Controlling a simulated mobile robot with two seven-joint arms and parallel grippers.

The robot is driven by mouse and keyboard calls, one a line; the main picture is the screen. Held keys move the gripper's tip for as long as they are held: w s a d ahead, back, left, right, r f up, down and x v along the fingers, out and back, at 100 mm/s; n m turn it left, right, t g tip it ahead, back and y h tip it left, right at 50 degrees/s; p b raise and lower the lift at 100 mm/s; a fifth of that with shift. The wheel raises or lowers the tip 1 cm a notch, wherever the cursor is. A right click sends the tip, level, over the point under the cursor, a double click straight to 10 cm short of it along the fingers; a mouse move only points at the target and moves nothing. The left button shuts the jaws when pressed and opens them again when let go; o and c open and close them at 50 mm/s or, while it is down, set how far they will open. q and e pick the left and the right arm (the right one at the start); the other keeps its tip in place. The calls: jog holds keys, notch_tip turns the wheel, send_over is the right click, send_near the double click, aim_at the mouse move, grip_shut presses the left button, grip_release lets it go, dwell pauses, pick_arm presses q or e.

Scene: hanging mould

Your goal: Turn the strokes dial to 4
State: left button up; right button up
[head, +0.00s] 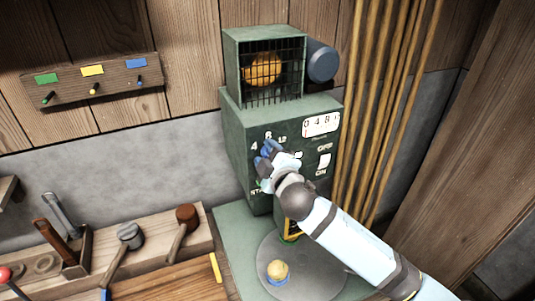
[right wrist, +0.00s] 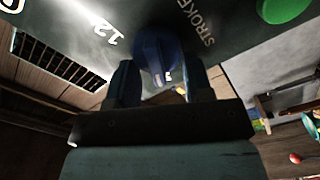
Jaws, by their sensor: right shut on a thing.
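The strokes dial is a dark blue knob (right wrist: 153,50) on the front of the green machine box (head: 235,135). In the right wrist view it sits between the two fingers of my right gripper (right wrist: 158,72), which is shut on it. A white mark shows on the knob; I cannot tell which number it points at. The "12" and part of the word "STROKE" show on the panel beside it. In the head view my right gripper (head: 265,153) covers most of the dial, with numbers visible above it, a 4 at the upper left. My left gripper is not in view.
A counter window (head: 321,124) and an ON/OFF switch (head: 324,161) are right of the dial. A green button (right wrist: 284,9) shows in the wrist view. Pipes (head: 385,90) run at right; a tool rack (head: 150,232) lies left.

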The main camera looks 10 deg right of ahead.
jog(key=o, duration=0.9)
jog(key=s+d, duration=0.1)
jog(key=s, duration=0.3)
jog(key=s+b, duration=0.1)
jog(key=s, duration=0.4)
jog(key=s+d+b, duration=0.1)
jog(key=s, duration=0.3)
jog(key=shift+s+d, duration=0.3)
jog(key=s+d+f+m+g+p, duration=0.1)
jog(key=s+f+m+g, duration=0.1)
jog(key=f, duration=0.6)
jog(key=s+f+m+g+p, duration=0.1)
jog(key=s+f+m+g, duration=0.15)
jog(key=f, duration=0.45)
jog(key=s+d+f+m, duration=0.1)
jog(key=s+f+m, duration=0.1)
jog(key=s+f, duration=0.2)
jog(key=s+d+f+m+g+p, duration=0.1)
jog(key=s+d+f+m, duration=0.1)
jog(key=s+f, duration=0.3)
jog(key=s+d+f+m+g, duration=0.1)
jog(key=s+f+m, duration=0.2)
jog(key=s+f, duration=0.2)
jog(key=shift+d+f, duration=0.2)
jog(key=shift+f, duration=0.35)
